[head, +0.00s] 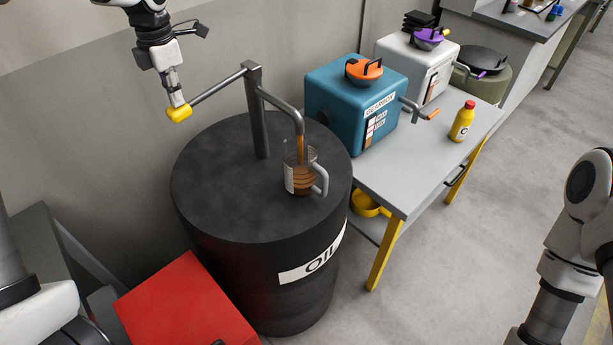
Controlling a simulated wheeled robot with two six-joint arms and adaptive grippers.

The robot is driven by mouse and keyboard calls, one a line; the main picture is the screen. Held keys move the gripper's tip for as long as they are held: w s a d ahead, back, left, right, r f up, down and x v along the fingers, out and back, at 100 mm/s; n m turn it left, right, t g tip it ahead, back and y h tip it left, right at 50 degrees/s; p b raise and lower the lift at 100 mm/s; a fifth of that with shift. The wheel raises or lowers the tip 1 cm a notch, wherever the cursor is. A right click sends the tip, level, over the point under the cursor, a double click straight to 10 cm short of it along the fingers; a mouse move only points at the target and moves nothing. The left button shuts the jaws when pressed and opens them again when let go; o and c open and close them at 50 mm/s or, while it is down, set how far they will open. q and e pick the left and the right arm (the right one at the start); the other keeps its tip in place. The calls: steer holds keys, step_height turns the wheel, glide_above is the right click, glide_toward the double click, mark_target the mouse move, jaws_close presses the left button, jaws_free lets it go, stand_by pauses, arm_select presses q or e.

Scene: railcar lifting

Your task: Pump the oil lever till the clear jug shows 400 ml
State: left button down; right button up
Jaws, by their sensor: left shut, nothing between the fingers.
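The black oil drum (215,190) stands in the middle with a pump post on its lid. The pump's oil lever (217,87) reaches out to the left and ends in a yellow grip (179,114). My left gripper (176,98) is shut, pointing down with its tips at the yellow grip, seemingly touching it. The clear jug (290,158) stands upright on the lid under the curved spout (284,108), handle to the right. Brown oil (303,182) fills its lower part, and brown shows below the spout mouth. The jug's marks are too small to read. My right gripper is out of view.
A grey table (405,185) to the right holds a blue box (340,100), a white box (402,62) and a yellow bottle (462,121). A red box (185,305) stands before the drum at left. A wall (90,110) rises behind.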

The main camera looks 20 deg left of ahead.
arm_select(q)
steer(key=shift+f+b, duration=0.3)
steer(key=shift+f, duration=0.4)
step_height(320, 180, up, 10)
steer(key=p, duration=0.8)
steer(key=shift+r, duration=0.25)
steer(key=shift+f+b, duration=3)
steer(key=shift+f, duration=2.2)
step_height(320, 180, up, 10)
steer(key=p, duration=0.8)
steer(key=shift+r, duration=0.2)
steer(key=shift+f, duration=0.1)
